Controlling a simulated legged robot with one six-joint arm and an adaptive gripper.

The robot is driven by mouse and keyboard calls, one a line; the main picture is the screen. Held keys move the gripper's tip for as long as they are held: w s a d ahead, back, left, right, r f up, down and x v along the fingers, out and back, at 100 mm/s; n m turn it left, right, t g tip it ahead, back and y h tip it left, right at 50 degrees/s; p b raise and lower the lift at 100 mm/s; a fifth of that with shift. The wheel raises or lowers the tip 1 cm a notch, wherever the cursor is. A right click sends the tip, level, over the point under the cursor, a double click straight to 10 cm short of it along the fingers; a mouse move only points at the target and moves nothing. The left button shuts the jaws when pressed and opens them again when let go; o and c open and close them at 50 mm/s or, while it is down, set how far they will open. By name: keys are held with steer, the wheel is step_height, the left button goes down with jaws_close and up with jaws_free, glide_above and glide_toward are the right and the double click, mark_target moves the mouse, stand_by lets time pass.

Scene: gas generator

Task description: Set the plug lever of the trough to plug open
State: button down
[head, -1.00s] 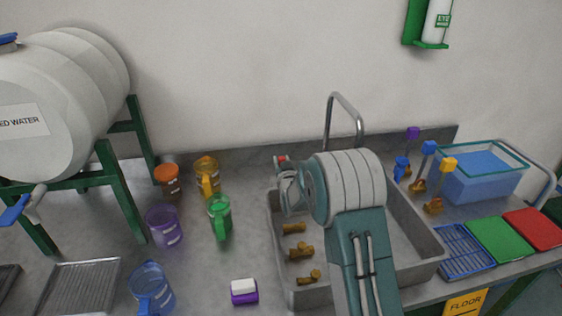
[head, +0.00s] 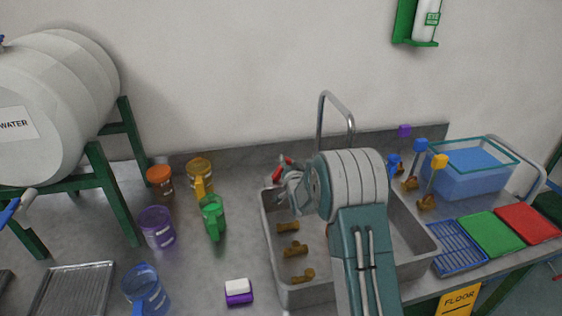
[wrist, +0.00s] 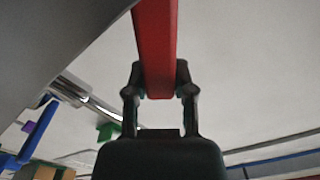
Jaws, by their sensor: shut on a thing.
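The metal trough (head: 418,252) is set in the counter behind and around my arm. Its red plug lever (head: 284,160) shows as a small red piece near the trough's back left corner. In the wrist view the red lever (wrist: 155,40) is a long flat bar coming down between my fingers. My gripper (wrist: 159,85) is shut on it, one finger on each side. In the head view my gripper (head: 280,174) is small and partly merged with the lever. My arm hides the middle of the trough and the lever's base.
A curved metal tap (head: 322,105) stands behind the trough. Brass fittings (head: 295,249) lie along its left side. A green jug (head: 212,215) stands to the left.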

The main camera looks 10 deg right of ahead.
steer(key=shift+d+f+m, duration=0.45)
steer(key=shift+d+m, duration=0.05)
steer(key=shift+m, duration=0.45)
steer(key=shift+d+f+m, duration=0.4)
steer(key=shift+d+m, duration=0.05)
steer(key=shift+m, duration=0.5)
steer(key=shift+c, duration=2.2)
jaws_free()
steer(key=shift+f, duration=0.1)
steer(key=shift+d, duration=0.1)
steer(key=s, duration=1.1)
steer(key=shift+s, duration=0.4)
